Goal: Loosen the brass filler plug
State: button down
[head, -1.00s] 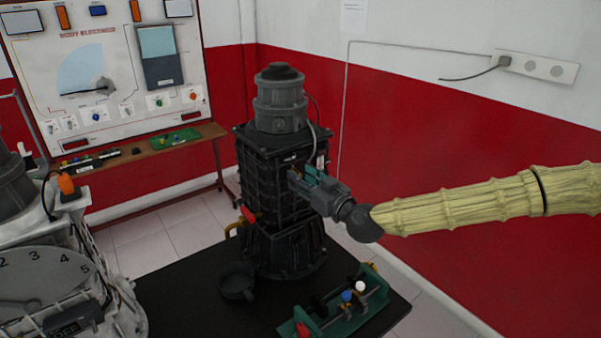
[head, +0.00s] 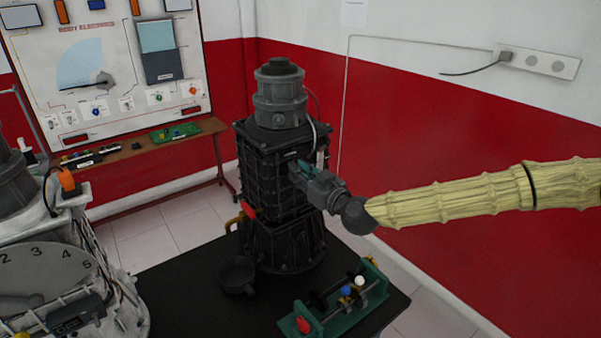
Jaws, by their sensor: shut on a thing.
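A tall black ribbed engine unit (head: 265,200) with a grey cylindrical top (head: 280,98) stands on a dark table. My gripper (head: 296,174) reaches in from the right and its fingertips are at the unit's upper right side. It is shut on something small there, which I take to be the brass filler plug. The plug itself is hidden by the fingers, so I cannot see its brass or how far it is turned.
On the dark table (head: 190,300) are a round black pan (head: 237,275) and a green rack (head: 345,322) with coloured knobs. A white machine with a dial (head: 40,265) stands at the left. A wall socket (head: 540,62) is behind my arm.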

jog(key=shift+r+n+b, duration=0.15)
jog(key=shift+n+b, duration=0.25)
jog(key=shift+b, duration=0.05)
jog(key=n+b, duration=1.7)
jog(key=b, duration=0.4)
jog(key=shift+a, duration=0.1)
jog(key=shift+b, duration=0.4)
jog(key=c, duration=1.3)
grip_release()
jog(key=shift+s+a, duration=0.1)
jog(key=shift+s, duration=0.05)
